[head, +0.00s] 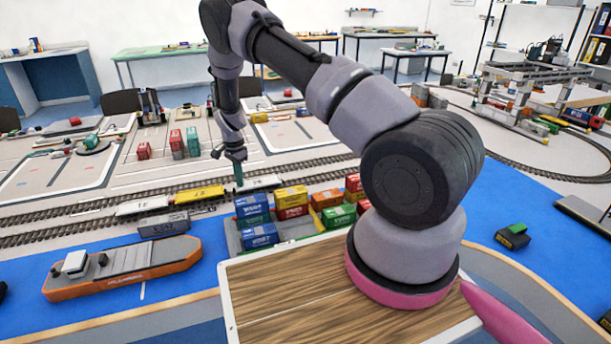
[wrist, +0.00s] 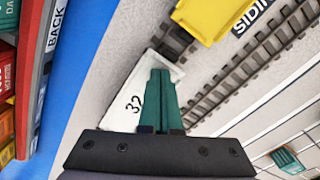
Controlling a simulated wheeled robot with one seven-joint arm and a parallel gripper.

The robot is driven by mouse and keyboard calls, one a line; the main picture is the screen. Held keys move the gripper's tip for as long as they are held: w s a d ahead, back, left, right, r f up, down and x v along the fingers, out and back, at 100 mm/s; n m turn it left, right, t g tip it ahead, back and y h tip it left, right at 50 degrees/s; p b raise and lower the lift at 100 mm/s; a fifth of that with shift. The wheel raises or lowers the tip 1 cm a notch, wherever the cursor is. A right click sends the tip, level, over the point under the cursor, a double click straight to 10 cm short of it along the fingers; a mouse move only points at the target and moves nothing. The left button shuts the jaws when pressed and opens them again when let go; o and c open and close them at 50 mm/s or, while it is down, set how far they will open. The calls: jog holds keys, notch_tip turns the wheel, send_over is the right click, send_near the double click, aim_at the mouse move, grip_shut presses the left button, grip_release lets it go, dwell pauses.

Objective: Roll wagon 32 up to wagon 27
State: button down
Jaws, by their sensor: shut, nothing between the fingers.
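Wagon 32 is a white flat wagon (wrist: 118,112) with a black "32" on top, on the track in the wrist view. In the head view a white wagon (head: 264,182) stands at my gripper. My gripper (head: 239,184) points down with its green fingers together and empty. In the wrist view the fingers (wrist: 160,75) overlap wagon 32's top; whether they touch it I cannot tell. A yellow wagon (head: 199,194) stands to the left, and it also shows in the wrist view (wrist: 215,14) with track between it and wagon 32. Another white wagon (head: 139,206) is further left. No "27" is legible.
Coloured containers (head: 291,200) stand in stacks close in front of the track. A grey wagon or container (head: 163,224) and an orange ship (head: 122,268) lie on the blue surface. A second track (head: 310,163) runs behind. A gantry crane (head: 520,95) stands far right.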

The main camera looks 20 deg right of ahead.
jog(key=shift+a, duration=0.85)
jog(key=shift+d, duration=0.1)
jog(key=shift+r, duration=0.1)
jog(key=shift+r, duration=3.4)
jog(key=s+d+r+n+t+y, duration=0.1)
jog(key=s+d+r, duration=0.2)
jog(key=r, duration=0.7)
jog(key=s+d+r+n+t+y, duration=0.1)
jog(key=s+d+r, duration=0.25)
jog(key=r, duration=0.75)
jog(key=s+d+r+n+t+y, duration=0.1)
jog(key=s+d+r, duration=0.15)
jog(key=r, duration=0.75)
jog(key=s+d+r+n+t, duration=0.2)
jog(key=s+d+r, duration=0.2)
jog(key=s+r, duration=0.75)
jog(key=s+d+n+t+h, duration=0.1)
jog(key=s+d+n+t, duration=0.1)
jog(key=s, duration=1.5)
jog(key=shift+d+r+n, duration=0.15)
jog(key=shift+d+n, duration=0.25)
jog(key=shift+d, duration=0.05)
